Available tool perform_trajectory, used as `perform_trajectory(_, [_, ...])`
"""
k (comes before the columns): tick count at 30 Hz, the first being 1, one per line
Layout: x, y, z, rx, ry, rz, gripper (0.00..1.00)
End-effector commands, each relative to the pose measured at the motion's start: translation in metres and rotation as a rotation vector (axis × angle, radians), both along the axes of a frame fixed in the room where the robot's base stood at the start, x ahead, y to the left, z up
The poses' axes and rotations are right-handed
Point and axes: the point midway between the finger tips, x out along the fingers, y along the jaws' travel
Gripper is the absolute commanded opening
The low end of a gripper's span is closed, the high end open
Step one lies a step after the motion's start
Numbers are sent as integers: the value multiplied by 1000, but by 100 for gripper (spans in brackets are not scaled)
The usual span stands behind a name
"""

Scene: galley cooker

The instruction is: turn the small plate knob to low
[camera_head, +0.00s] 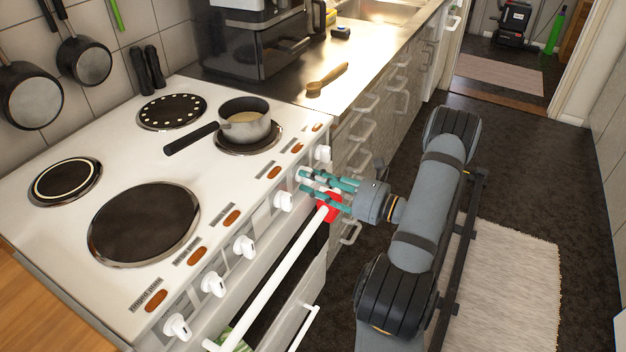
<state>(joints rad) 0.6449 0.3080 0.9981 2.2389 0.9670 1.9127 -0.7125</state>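The cooker's front panel carries a row of white knobs: one by the far corner (322,153), one nearer the middle (283,201), and several more toward the near end. Orange lamps and small labels sit above them, too small to read, so I cannot tell which is the small plate knob. My gripper (306,182) has teal fingers and reaches the panel from the right, between the far-corner knob and the middle one. The fingertips are at a white knob there, mostly hidden by them. I cannot tell whether they touch or grip it.
A saucepan (248,126) stands on the far right plate (222,146), its dark handle pointing left. A white oven rail (272,288) runs below the knobs, and a red item (328,207) is just under my gripper. A wooden brush (328,78) lies on the counter.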

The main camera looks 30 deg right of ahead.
Motion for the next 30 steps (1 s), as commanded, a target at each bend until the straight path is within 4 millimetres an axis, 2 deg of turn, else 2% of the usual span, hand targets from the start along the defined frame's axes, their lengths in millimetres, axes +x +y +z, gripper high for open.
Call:
perform_trajectory(14, [0, 1, 0, 0, 0, 1, 0])
perform_trajectory(23, [0, 0, 2, 32, 22, 0, 0])
perform_trajectory(30, [0, 1, 4, 146, 101, 0, 0])
